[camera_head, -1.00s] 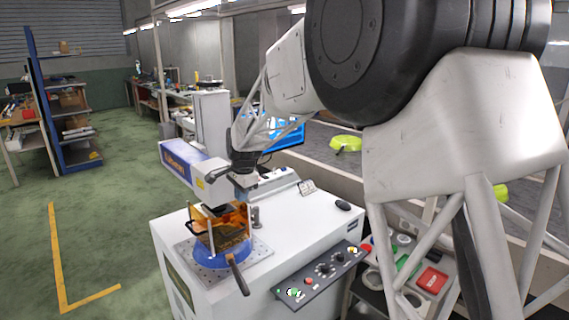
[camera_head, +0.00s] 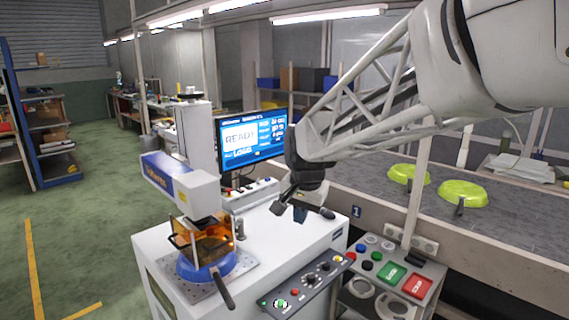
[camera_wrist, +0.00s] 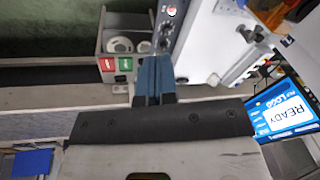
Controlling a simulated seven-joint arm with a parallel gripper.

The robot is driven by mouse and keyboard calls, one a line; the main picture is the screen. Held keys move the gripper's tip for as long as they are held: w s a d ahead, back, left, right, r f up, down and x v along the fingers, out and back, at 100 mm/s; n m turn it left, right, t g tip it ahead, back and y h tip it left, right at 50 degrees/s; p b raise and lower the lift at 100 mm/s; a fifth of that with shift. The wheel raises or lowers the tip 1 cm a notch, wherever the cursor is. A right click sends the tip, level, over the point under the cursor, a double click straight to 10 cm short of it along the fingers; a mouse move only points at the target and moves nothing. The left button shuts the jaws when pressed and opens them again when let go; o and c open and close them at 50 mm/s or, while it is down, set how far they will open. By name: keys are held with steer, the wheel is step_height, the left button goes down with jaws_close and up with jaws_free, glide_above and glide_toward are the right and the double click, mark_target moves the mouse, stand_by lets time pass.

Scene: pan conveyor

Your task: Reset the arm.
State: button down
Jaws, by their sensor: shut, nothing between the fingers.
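My gripper (camera_head: 300,214) hangs in the air above the right part of the white machine top, below the screen. In the wrist view its blue fingers (camera_wrist: 153,78) are together with nothing between them. A blue pan (camera_head: 207,268) with a dark handle sits on the machine's plate, partly hidden behind orange shields (camera_head: 203,240) under the marking head (camera_head: 182,184). My gripper is to the right of the pan and apart from it.
The screen (camera_head: 252,136) reads READY. Two yellow-green pans (camera_head: 463,193) lie on the conveyor (camera_head: 345,180) at right. A control panel (camera_head: 310,282) and a box with green and red buttons (camera_head: 392,274) stand in front. The air around my gripper looks clear.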

steer(key=s+d+f+n, duration=0.1)
steer(key=s+d, duration=0.4)
steer(key=s, duration=0.4)
steer(key=s+d+f+n, duration=0.2)
steer(key=s+d, duration=0.2)
steer(key=s, duration=0.6)
steer(key=s+d+f+n+h, duration=0.1)
steer(key=s+d+f, duration=0.1)
steer(key=s+d, duration=0.3)
steer(key=s, duration=0.4)
steer(key=shift+s+d+n, duration=0.3)
steer(key=shift+s+d, duration=0.05)
